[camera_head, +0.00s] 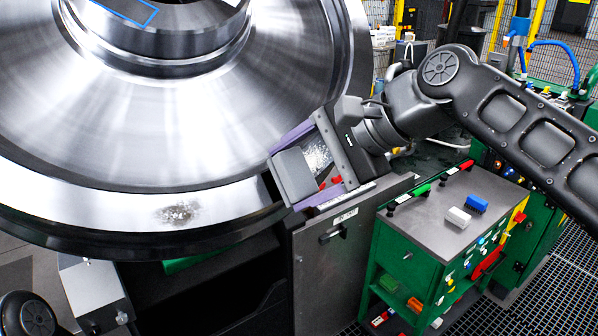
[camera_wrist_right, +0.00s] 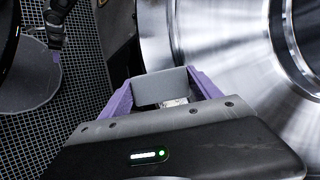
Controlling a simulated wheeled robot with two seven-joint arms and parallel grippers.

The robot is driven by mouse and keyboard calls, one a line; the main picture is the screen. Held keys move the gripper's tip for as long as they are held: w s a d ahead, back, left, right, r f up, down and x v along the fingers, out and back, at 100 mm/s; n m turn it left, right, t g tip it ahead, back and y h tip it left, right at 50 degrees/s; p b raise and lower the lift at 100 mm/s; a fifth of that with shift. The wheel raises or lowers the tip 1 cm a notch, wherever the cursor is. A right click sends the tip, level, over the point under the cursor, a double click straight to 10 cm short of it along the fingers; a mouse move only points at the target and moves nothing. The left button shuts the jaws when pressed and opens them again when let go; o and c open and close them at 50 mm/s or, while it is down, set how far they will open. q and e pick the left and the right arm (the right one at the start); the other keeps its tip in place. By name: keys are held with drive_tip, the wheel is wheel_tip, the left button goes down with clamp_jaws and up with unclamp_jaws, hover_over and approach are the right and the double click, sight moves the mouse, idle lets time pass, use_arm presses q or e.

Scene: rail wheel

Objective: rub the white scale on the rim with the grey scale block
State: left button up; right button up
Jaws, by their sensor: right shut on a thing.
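The big shiny steel wheel (camera_head: 170,130) fills the left of the head view. A mottled whitish-grey patch of scale (camera_head: 178,213) lies on the bright rim band at its lower front. My right gripper (camera_head: 293,172) is shut on the grey scale block (camera_head: 296,178), held between its purple fingers. The block is at the right edge of the rim, to the right of the scale patch and apart from it. In the right wrist view the block (camera_wrist_right: 160,87) sits between the fingers, with the wheel behind. My left gripper does not show.
A grey cabinet (camera_head: 335,255) stands below the right gripper. Right of it, a green cart (camera_head: 410,265) has a grey top carrying a white block (camera_head: 458,217), a blue block (camera_head: 477,203) and red and green handled tools. A blue-outlined mark (camera_head: 128,10) is on the wheel's hub.

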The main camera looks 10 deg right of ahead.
drive_tip(key=shift+w+a+f+b, duration=0.25)
drive_tip(key=shift+w+f+b, duration=0.05)
drive_tip(key=shift+w+f, duration=0.35)
idle(0.8)
drive_tip(key=shift+w+d+r+p, duration=0.2)
drive_tip(key=shift+w+d+p, duration=0.2)
drive_tip(key=shift+d, duration=0.2)
drive_tip(key=shift+w+d+r+p, duration=0.25)
drive_tip(key=shift+d+p, duration=0.15)
drive_tip(key=shift+d, duration=0.15)
drive_tip(key=shift+w+d, duration=0.25)
drive_tip(key=shift+d, duration=0.2)
drive_tip(key=shift+w+d+r+p, duration=0.15)
drive_tip(key=shift+w+d+p, duration=0.25)
drive_tip(key=shift+d+p, duration=0.15)
drive_tip(key=shift+w+d+r+p, duration=0.1)
drive_tip(key=shift+w+d+p, duration=0.35)
drive_tip(key=shift+d, duration=0.2)
drive_tip(key=shift+w+d, duration=0.25)
drive_tip(key=shift+d, duration=0.05)
